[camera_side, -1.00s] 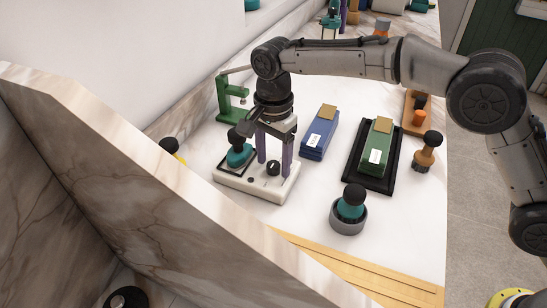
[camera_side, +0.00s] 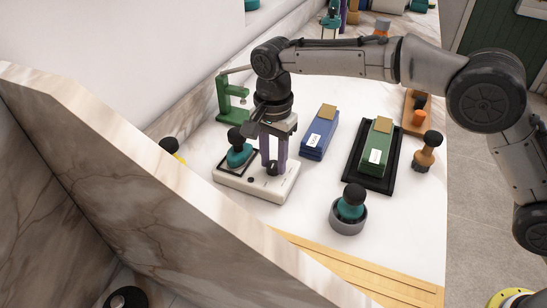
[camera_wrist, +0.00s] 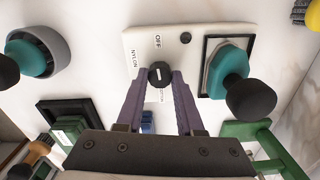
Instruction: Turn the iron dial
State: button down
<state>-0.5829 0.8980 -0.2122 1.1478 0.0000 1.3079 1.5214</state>
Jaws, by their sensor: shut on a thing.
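The iron dial (camera_side: 272,169) is a small black round knob on a white base plate (camera_side: 229,184). In the wrist view the dial (camera_wrist: 159,74) carries a pale mark, and the words OFF and NYLON are printed beside it on the base plate (camera_wrist: 140,42). My gripper (camera_side: 273,160) points down with its purple fingers on either side of the dial. In the wrist view the fingertips of my gripper (camera_wrist: 160,80) are shut on the dial. Part of the dial's side and some lettering near it are hidden by the fingers.
A teal piece with a black knob (camera_side: 238,156) stands on a dark framed pad on the same base, close to my fingers. A green stand (camera_side: 226,105), a blue box (camera_side: 318,139), a green box on a black tray (camera_side: 376,158) and a grey cup (camera_side: 347,219) stand around.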

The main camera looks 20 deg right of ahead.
jog(key=n, duration=1.1)
jog(key=shift+n, duration=0.3)
jog(key=n, duration=1)
jog(key=shift+n, duration=0.4)
jog(key=c, duration=0.5)
grip_release()
jog(key=shift+c, duration=0.2)
jog(key=shift+r, duration=0.15)
